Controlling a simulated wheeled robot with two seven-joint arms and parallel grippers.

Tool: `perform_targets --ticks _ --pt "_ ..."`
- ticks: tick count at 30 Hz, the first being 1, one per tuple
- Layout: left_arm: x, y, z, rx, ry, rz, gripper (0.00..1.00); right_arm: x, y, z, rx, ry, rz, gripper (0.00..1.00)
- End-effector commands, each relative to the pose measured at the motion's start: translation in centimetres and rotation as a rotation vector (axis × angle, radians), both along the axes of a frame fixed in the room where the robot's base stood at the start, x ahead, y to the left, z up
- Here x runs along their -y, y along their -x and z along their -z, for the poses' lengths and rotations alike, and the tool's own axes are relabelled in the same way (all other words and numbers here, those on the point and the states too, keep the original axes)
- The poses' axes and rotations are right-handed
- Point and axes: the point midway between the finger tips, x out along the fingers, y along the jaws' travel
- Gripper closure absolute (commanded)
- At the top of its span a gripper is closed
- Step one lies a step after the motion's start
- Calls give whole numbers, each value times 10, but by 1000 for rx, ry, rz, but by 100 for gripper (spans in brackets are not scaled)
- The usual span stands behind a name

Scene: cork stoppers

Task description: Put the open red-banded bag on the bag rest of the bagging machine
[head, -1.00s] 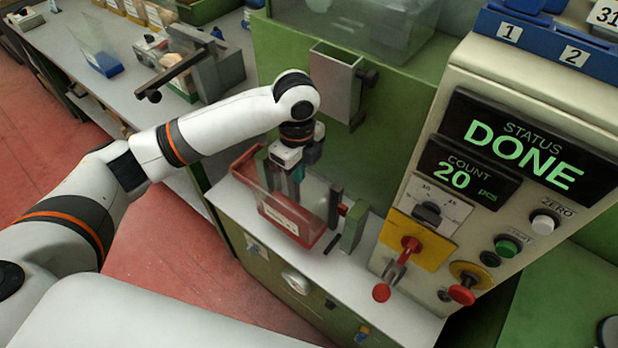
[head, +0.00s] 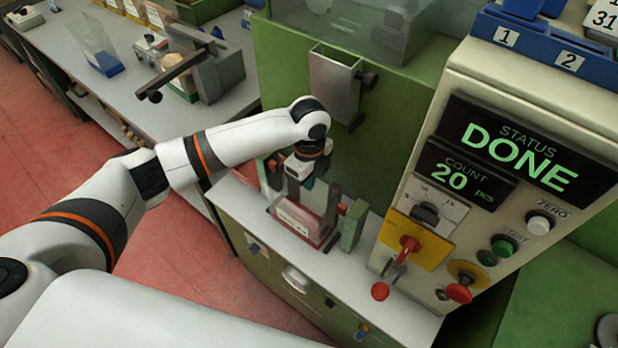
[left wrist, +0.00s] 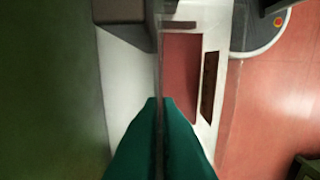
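The red-banded bag (head: 314,222) is clear, with a red band low down and a pale label on its front. It is upright above or on the pale ledge (head: 285,247) under the bagging machine's chute; I cannot tell whether it touches. My left gripper (head: 297,186) points down at the bag's top left. In the left wrist view its teal fingertips (left wrist: 159,135) are closed on the bag's thin wall (left wrist: 158,70), with the red bottom (left wrist: 180,75) beyond. The bag rest is not clearly distinguishable behind the bag and gripper. My right gripper is not in view.
A green block (head: 352,226) with a dark post stands right of the bag. The metal chute (head: 335,82) is above and behind. The control panel (head: 455,210) with a red lever (head: 380,291) rises to the right. Another clear bag (head: 97,52) stands on the left bench.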

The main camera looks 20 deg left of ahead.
Motion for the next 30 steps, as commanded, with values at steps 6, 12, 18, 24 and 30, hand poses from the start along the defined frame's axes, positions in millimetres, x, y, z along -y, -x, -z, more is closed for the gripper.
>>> perform_targets --ticks 6,12,18,24,30 --pt "0 0 2 -1 0 0 81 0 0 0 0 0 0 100" --pt "0 0 2 -1 0 0 75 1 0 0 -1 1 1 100" --pt "0 0 -3 1 0 0 75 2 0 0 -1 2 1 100" --pt "0 -1 -36 4 1 0 75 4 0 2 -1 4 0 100" --pt "0 -1 -80 3 0 0 75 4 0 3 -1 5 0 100"
